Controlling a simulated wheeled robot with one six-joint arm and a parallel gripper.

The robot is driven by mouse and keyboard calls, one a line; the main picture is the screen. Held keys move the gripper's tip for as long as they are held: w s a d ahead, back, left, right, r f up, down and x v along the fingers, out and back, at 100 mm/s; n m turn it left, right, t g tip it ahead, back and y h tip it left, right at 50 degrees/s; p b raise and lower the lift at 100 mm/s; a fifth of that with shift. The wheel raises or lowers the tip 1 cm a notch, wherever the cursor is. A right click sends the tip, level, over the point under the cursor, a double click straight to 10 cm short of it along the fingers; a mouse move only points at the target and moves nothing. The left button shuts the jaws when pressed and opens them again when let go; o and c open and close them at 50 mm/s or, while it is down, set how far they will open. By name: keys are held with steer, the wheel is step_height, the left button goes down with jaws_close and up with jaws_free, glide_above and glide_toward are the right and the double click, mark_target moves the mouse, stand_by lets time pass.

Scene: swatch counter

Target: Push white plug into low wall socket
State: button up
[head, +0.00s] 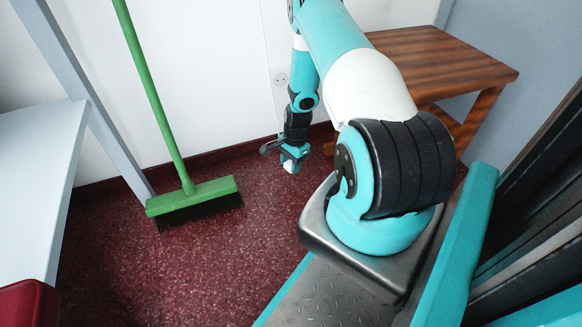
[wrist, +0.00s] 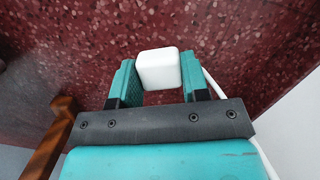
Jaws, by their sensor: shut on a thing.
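My gripper (wrist: 158,82) is shut on the white plug (wrist: 160,66), which shows between the two teal fingers in the wrist view. A white cord (wrist: 214,86) runs from beside the right finger back past the gripper. In the head view my gripper (head: 291,163) hangs low over the floor near the back wall, with a bit of white at its tip. The low wall socket (head: 281,79) is a small white plate on the wall, above and a little left of my gripper. The plug is apart from the socket. The plug's pins cannot be made out.
A green broom (head: 190,196) stands at the left, its head on the dark red speckled floor (head: 225,265). A wooden table (head: 430,58) stands at the right near the wall. A pale bench (head: 38,190) is at the far left. Floor between broom and my base is clear.

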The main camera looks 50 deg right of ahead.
step_height(320, 180, up, 13)
steer(key=p, duration=0.6)
steer(key=shift+w+f, duration=0.1)
steer(key=shift+f, duration=0.05)
